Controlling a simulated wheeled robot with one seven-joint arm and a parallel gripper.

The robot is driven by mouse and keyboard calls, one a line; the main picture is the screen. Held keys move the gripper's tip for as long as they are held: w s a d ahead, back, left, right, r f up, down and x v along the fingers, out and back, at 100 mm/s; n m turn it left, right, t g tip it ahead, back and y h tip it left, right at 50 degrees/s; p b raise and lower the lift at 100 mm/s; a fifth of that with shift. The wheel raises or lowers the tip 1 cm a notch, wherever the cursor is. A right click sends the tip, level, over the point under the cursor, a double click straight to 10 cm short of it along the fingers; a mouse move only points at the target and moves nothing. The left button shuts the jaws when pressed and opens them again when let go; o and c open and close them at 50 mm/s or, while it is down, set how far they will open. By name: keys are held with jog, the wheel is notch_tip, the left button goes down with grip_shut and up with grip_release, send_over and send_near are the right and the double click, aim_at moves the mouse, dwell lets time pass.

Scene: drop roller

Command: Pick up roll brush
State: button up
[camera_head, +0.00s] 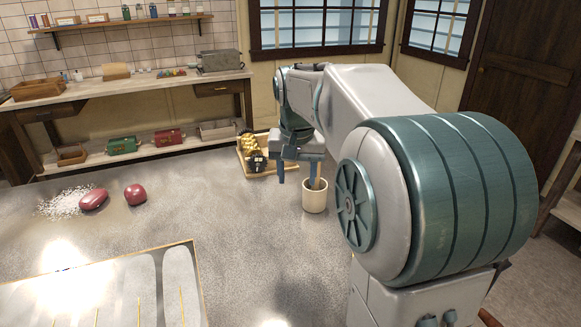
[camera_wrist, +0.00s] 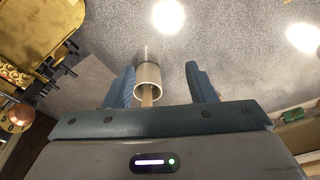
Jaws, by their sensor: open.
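A cream cup (camera_head: 315,201) stands upright on the grey worktop, and it also shows in the wrist view (camera_wrist: 148,73). A light wooden handle (camera_wrist: 147,98) shows at the cup's mouth; I take it for the roll brush, but its other end is hidden. My gripper (camera_head: 297,173) points down above the worktop at the cup, with its blue fingers apart. In the wrist view my gripper (camera_wrist: 160,68) is open, and the handle lies between the fingers, nearer the left one. I cannot tell whether a finger touches the handle or cup.
A wooden tray with a brass and black device (camera_head: 257,160) stands just behind and left of the cup. Two red rounded pieces (camera_head: 93,199) (camera_head: 135,194) and white grains (camera_head: 62,204) lie at left. A brass-edged panel (camera_head: 110,290) is in front. The worktop between is clear.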

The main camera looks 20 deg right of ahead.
jog(key=w+d+r+m+p, duration=0.3)
jog(key=w+d+r+m, duration=0.15)
jog(key=w+d, duration=0.65)
send_over(315, 189)
jog(key=shift+n+g, duration=0.25)
jog(key=shift+g, duration=0.15)
notch_tip(315, 189, down, 8)
jog(key=shift+w, duration=0.15)
jog(key=shift+w+d+f+p, duration=0.15)
jog(key=shift+f+p, duration=0.25)
jog(key=shift+f, duration=0.9)
jog(key=shift+w+d+f+p, duration=0.15)
jog(key=shift+f+p, duration=0.25)
jog(key=shift+f, duration=0.9)
jog(key=shift+a, duration=0.1)
jog(key=c, duration=1.1)
